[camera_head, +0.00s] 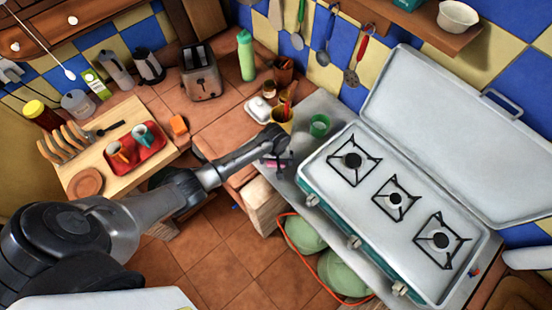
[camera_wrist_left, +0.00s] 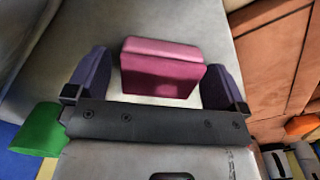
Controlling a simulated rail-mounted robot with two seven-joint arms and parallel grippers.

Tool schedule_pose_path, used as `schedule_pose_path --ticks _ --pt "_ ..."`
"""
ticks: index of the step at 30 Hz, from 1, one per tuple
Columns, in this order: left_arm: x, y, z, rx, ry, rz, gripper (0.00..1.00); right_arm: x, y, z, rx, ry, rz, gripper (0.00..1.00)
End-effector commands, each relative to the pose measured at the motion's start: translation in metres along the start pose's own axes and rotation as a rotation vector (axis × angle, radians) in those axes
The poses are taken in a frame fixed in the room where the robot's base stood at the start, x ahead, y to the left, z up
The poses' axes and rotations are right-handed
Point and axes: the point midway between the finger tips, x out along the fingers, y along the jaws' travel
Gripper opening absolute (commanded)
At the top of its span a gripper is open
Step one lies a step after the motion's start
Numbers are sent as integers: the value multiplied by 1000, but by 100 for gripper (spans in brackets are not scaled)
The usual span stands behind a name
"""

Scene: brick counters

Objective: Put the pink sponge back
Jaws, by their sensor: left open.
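The pink sponge (camera_wrist_left: 162,72) is a small block on a light grey surface in the left wrist view. In the head view only a bit of pink (camera_head: 270,164) shows beside my left gripper (camera_head: 278,162), at the left end of the grey metal counter (camera_head: 305,110). My left gripper also shows in the left wrist view (camera_wrist_left: 155,84). Its two dark purple fingers stand apart on either side of the sponge, with a gap on each side. My right gripper is not in view.
A green cup (camera_head: 320,125) stands near the gripper, left of the camping stove (camera_head: 375,195). A red tray (camera_head: 135,150) with cups and an orange block (camera_head: 179,125) are at left.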

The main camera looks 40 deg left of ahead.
Motion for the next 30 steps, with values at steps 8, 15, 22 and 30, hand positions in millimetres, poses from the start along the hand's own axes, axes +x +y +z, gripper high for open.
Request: schedule_pose_path --ticks 8,15,22,30 --pt "-41 0 -1 0 3 3 99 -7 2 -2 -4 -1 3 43" --pt "-84 0 -1 0 2 2 99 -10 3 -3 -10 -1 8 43" --pt "-112 0 -1 0 1 1 99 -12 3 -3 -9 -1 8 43" --pt "-121 0 0 1 0 1 99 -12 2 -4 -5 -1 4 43"
